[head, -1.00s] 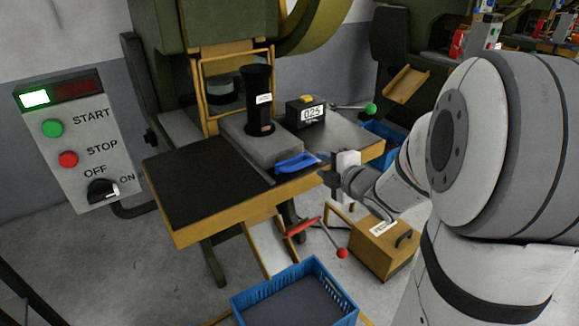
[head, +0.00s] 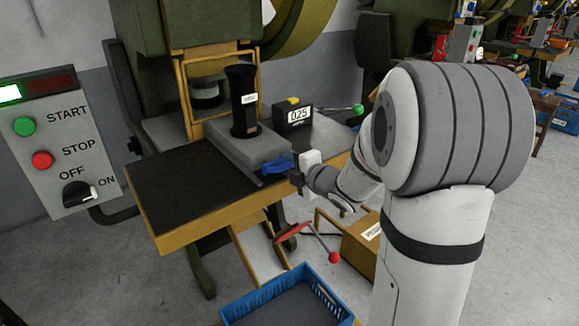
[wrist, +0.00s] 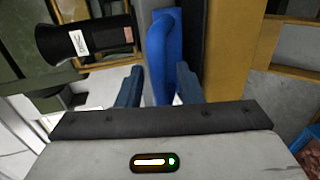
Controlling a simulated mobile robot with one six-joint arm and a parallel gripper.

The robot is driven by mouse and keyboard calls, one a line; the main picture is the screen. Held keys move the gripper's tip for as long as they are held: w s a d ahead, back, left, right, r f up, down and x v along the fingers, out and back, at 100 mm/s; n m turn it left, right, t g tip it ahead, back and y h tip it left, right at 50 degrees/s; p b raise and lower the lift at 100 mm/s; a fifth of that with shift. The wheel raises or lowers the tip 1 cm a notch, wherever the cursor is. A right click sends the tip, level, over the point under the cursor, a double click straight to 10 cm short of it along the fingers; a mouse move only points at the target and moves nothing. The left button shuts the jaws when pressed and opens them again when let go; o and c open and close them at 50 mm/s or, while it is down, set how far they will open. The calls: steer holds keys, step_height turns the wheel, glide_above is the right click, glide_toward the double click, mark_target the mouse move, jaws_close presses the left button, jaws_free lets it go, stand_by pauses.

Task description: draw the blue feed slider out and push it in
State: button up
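The blue feed slider (head: 277,166) shows its blue handle at the front end of a grey block on the black-topped press table. In the wrist view the blue handle (wrist: 163,45) runs down between the two blue-grey fingers of my gripper (wrist: 159,88). The fingers are apart, with narrow gaps seen beside the handle, so my gripper is open around it and not clamped. In the head view my gripper (head: 291,175) is at the handle, and its fingertips partly overlap it.
A black hopper tube (head: 242,100) stands on the grey block. A counter box (head: 293,115) and a green-knobbed lever (head: 357,109) are behind. A red-knobbed lever (head: 334,257), a wooden box (head: 361,243) and a blue crate (head: 335,300) are below. The table's left part is clear.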

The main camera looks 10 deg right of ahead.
steer(key=shift+c, duration=0.2)
jaws_close()
stand_by(0.3)
